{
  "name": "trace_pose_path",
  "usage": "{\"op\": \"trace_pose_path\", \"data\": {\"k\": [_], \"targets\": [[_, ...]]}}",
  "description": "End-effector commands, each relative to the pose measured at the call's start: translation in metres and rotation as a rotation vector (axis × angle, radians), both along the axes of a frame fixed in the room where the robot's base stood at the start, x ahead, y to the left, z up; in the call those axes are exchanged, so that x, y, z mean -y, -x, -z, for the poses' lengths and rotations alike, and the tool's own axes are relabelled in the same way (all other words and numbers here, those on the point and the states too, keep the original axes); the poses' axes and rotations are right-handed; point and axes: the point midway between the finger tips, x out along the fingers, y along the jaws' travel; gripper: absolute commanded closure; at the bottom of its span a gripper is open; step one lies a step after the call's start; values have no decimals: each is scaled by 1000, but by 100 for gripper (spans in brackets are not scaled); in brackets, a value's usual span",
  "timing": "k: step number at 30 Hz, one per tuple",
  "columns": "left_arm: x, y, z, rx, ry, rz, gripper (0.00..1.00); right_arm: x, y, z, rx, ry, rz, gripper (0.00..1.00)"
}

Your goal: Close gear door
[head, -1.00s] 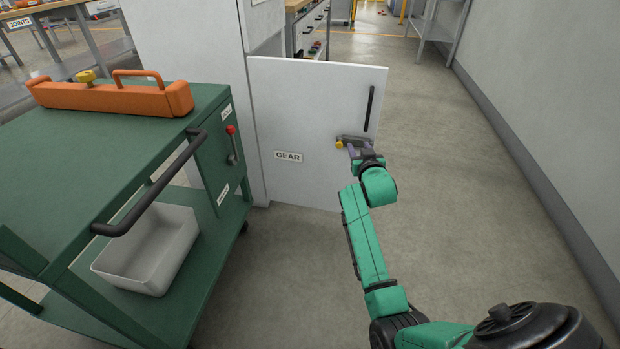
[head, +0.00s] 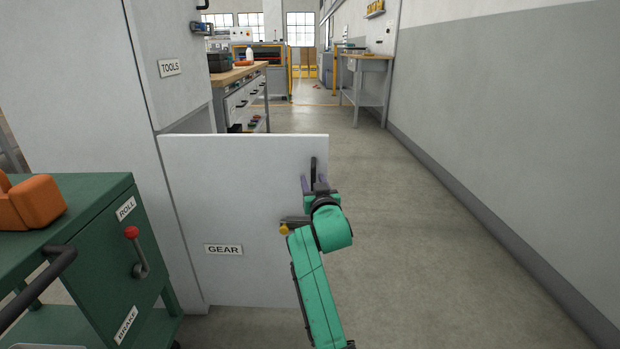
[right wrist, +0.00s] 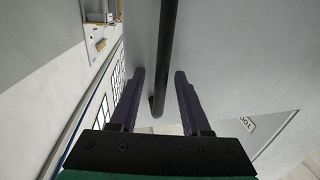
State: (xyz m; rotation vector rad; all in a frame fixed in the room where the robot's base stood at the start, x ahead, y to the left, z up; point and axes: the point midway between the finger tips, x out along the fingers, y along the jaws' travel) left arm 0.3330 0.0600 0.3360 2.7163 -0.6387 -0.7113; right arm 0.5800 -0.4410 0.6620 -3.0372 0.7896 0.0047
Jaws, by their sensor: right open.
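The white gear door (head: 240,190), labelled GEAR, stands swung open from the white cabinet (head: 90,100), its hinge edge on the left. Its black bar handle (head: 313,166) is upright near the free right edge. My right gripper (head: 312,182) is open at the handle's lower part. In the right wrist view, the dark handle (right wrist: 166,50) runs between the two spread fingers (right wrist: 160,76), with a gap visible on both sides. Part of the handle's lower end is hidden by my gripper in the head view. My left gripper is not in view.
A green cart (head: 110,250) with a red-knobbed lever (head: 136,250) and an orange part (head: 35,203) stands at the left. A workbench (head: 240,95) stands behind the door. Open floor (head: 450,240) lies to the right, up to the grey wall (head: 500,110).

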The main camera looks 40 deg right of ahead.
Motion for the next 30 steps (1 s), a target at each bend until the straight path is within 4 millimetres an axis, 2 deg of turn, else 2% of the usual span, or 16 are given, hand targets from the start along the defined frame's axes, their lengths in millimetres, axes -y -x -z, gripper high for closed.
{"op": "trace_pose_path", "data": {"k": [7, 9, 11, 30], "targets": [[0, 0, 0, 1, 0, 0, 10, 0, 0, 0, 0, 0, 0, 53], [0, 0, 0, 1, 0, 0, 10, 0, 0, 0, 0, 0, 0, 80], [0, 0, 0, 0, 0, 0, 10, 0, 0, 0, 0, 0, 0, 100], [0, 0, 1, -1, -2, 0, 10, 0, 0, 1, -1, 0, 0, 100]]}}
